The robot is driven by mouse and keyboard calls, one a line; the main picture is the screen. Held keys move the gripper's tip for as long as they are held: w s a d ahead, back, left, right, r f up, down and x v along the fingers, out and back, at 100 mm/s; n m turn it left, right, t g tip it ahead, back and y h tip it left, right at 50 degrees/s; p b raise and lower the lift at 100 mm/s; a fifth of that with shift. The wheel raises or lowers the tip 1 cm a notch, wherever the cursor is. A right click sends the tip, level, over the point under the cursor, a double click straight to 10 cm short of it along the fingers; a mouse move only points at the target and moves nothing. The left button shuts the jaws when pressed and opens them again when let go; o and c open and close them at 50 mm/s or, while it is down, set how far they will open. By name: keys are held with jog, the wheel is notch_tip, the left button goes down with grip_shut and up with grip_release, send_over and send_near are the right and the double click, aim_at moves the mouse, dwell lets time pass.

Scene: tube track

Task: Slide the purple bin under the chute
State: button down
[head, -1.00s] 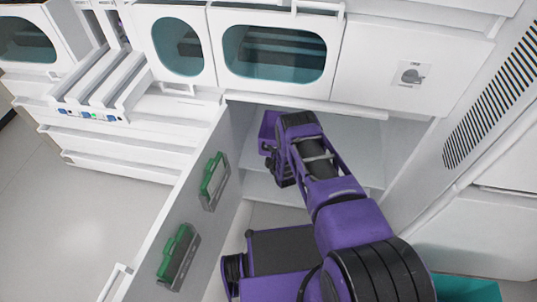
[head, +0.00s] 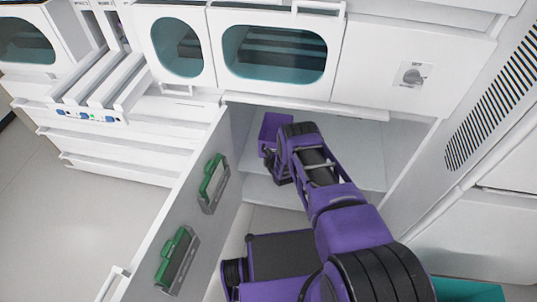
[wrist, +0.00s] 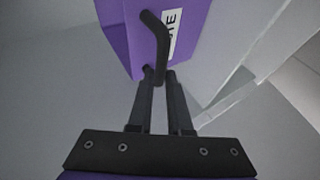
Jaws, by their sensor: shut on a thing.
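The purple bin (head: 272,127) stands inside the open cabinet, at its left side, partly hidden behind my arm in the head view. In the wrist view the bin (wrist: 118,38) fills the top middle, with a dark bent handle (wrist: 158,45) and a white label (wrist: 172,32) on its face. My gripper (wrist: 160,78) is shut on the handle, its two fingers close on either side of the handle's lower end. In the head view the fingertips are hidden by my arm. I cannot make out the chute in either view.
The cabinet door (head: 190,205) stands open at the left, with two green-topped holders on it. The shelf (head: 355,150) right of the bin is clear. White machines with teal windows (head: 272,52) are above the opening. A vented panel (head: 495,95) stands at the right.

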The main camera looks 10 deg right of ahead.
jog(key=c, duration=1.5)
grip_release()
grip_shut()
jog(key=shift+d, duration=0.1)
jog(key=shift+s+d, duration=0.4)
jog(key=shift+d, duration=0.5)
jog(key=shift+s+d, duration=0.35)
jog(key=shift+d, duration=0.5)
jog(key=shift+s+d, duration=0.1)
jog(key=shift+s+d, duration=0.35)
jog(key=shift+d, duration=0.55)
jog(key=shift+s+d, duration=0.35)
jog(key=shift+d, duration=0.6)
